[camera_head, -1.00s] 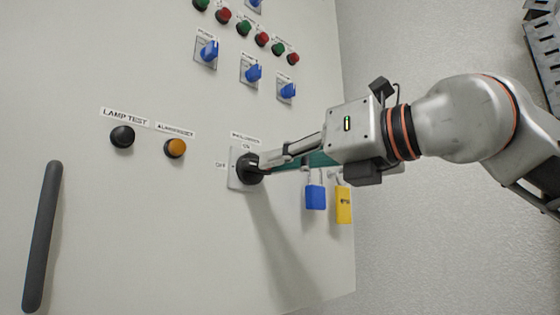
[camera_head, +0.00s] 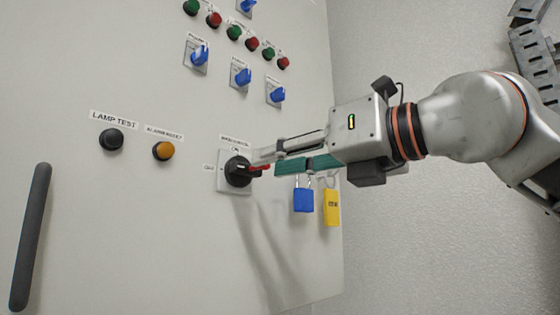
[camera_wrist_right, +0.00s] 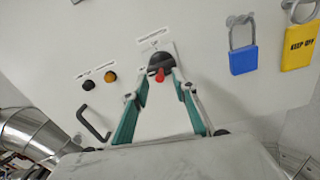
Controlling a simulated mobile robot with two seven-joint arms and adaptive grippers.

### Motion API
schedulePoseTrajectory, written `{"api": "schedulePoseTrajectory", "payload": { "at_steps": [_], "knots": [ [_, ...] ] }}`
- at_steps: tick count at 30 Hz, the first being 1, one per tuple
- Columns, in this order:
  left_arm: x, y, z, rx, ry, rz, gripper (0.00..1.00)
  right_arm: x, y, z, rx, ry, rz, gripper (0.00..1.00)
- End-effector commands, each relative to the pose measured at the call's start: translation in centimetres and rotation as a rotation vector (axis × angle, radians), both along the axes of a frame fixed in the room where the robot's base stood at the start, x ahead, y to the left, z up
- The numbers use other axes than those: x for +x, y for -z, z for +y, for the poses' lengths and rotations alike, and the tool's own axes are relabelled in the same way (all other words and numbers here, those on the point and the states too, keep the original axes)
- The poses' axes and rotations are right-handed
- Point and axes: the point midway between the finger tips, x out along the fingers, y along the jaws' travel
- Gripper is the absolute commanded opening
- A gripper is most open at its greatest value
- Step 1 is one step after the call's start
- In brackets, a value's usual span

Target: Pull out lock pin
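The red lock pin (camera_head: 259,168) sticks out of the front of the black rotary switch (camera_head: 238,171) on the cabinet panel. My right gripper (camera_head: 262,162) is at the switch with its fingers apart. In the right wrist view the red pin (camera_wrist_right: 160,76) shows between the two fingertips (camera_wrist_right: 162,74), in front of the black switch (camera_wrist_right: 160,63). The fingers look open around the pin, and I cannot tell whether either one touches it. My left gripper is not in view.
A black button (camera_head: 111,139) and an orange button (camera_head: 163,151) are left of the switch. A dark door handle (camera_head: 30,237) is at the far left.

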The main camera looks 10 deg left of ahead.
Motion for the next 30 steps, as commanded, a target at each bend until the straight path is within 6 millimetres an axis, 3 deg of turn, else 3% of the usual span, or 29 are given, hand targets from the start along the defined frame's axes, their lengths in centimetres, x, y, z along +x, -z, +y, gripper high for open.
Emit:
{"api": "schedulePoseTrajectory", "payload": {
  "at_steps": [5,18,24,30],
  "knots": [
    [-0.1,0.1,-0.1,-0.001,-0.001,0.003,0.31,-0.7,-0.1,-1.4,0.002,0.0,-0.001,0.28],
    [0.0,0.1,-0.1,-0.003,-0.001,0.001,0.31,-4.8,0.0,-8.6,0.001,0.002,0.0,0.28],
    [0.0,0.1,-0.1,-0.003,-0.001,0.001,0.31,-5.8,0.0,-10.2,0.0,0.0,0.0,0.28],
    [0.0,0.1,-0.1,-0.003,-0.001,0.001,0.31,-5.9,0.0,-10.4,-0.001,0.0,0.0,0.28]
  ]
}}
